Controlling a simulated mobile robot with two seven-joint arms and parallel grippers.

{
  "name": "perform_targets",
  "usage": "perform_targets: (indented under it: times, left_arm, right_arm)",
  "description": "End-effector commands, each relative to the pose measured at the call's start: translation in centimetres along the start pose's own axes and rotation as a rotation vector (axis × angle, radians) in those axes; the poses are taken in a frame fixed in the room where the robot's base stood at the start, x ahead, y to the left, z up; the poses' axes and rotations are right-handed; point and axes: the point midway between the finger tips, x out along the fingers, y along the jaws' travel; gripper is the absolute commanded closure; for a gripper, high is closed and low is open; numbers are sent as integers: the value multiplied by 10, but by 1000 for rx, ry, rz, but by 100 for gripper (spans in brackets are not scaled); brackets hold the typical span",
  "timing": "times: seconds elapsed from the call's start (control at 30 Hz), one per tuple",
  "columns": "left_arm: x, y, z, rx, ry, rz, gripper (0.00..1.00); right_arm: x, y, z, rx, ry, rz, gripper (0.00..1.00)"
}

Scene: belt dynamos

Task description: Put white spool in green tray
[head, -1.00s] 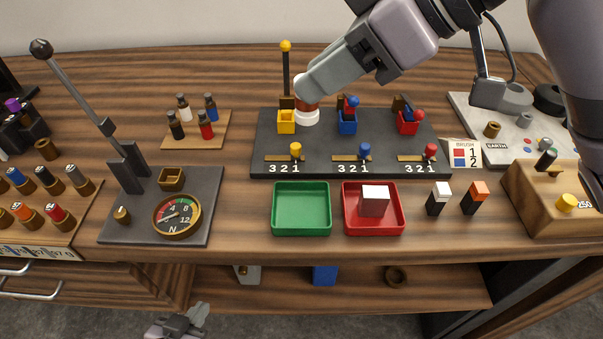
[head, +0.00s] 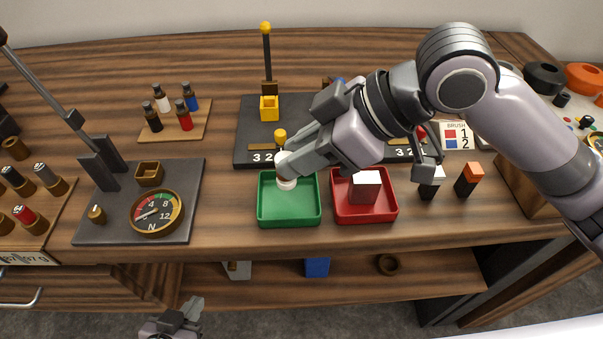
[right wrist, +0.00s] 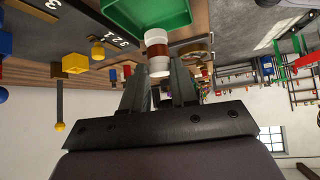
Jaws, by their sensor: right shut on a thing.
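The white spool (head: 286,183), with white ends and a red-brown band around its middle, is held in my right gripper (head: 290,169). In the head view it shows against the back part of the green tray (head: 289,221). In the right wrist view the spool (right wrist: 158,66) sits at the fingertips of the gripper (right wrist: 160,78), with the green tray (right wrist: 146,14) beyond it. I cannot tell the exact gap between spool and tray floor. The green tray looks otherwise empty. My left gripper (head: 182,316) is low, in front of the bench; its jaws are unclear.
A red tray (head: 364,216) holding a white-topped block (head: 366,187) stands right beside the green tray. The black board (head: 247,142) with yellow cup (head: 269,107) is behind. A gauge plate (head: 112,220) is to the left. Bare bench lies between plate and green tray.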

Motion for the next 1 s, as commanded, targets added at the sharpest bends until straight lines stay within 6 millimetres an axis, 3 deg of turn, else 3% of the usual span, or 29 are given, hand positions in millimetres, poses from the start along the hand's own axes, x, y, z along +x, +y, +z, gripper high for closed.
perform_targets:
  times: [0.3, 0.67, 0.7, 0.77, 1.0]
  left_arm:
    - [5, 0, 5, -2, -2, 2, 100]
    - [4, 0, 3, 1, -1, 2, 100]
    - [4, 0, 3, 1, -1, 2, 100]
    - [4, -1, 3, 1, -1, 1, 100]
    - [4, -1, 3, 1, -1, 1, 100]
  right_arm:
    - [29, 0, 30, 2, -2, -2, 100]
    - [31, 0, 32, 0, -2, 0, 100]
    - [32, 0, 32, 0, -2, 1, 66]
    - [31, 0, 32, 0, -2, 1, 47]
    - [31, 0, 32, 0, -2, 0, 47]
